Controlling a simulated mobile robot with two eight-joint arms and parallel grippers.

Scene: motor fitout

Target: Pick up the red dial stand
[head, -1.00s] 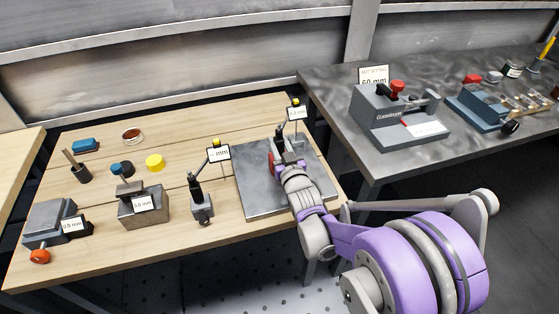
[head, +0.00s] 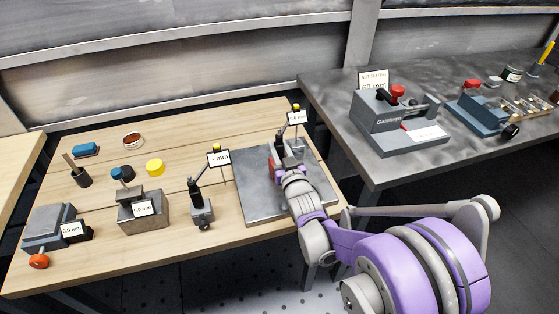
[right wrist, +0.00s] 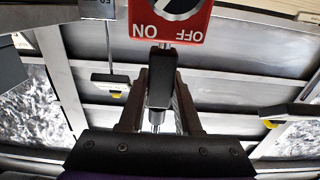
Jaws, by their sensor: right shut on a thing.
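The red dial stand carries a red ON/OFF face (right wrist: 172,18), upside down at the top of the right wrist view. In the head view only a small red part (head: 271,162) shows beside my gripper, over the grey metal plate (head: 250,190). My right gripper (head: 281,160) is shut on the stand. In the right wrist view its two brown fingers (right wrist: 160,92) close around a dark post below the red face. The stand's base is hidden, so I cannot tell whether it touches the plate. My left gripper is not in view.
A gauge stand (head: 201,208) stands left of the plate, and another (head: 297,145) is close behind my gripper. Further left are a grey block (head: 150,212) and a yellow cap (head: 155,167). A dark table (head: 370,168) with a grey fixture (head: 385,120) is to the right.

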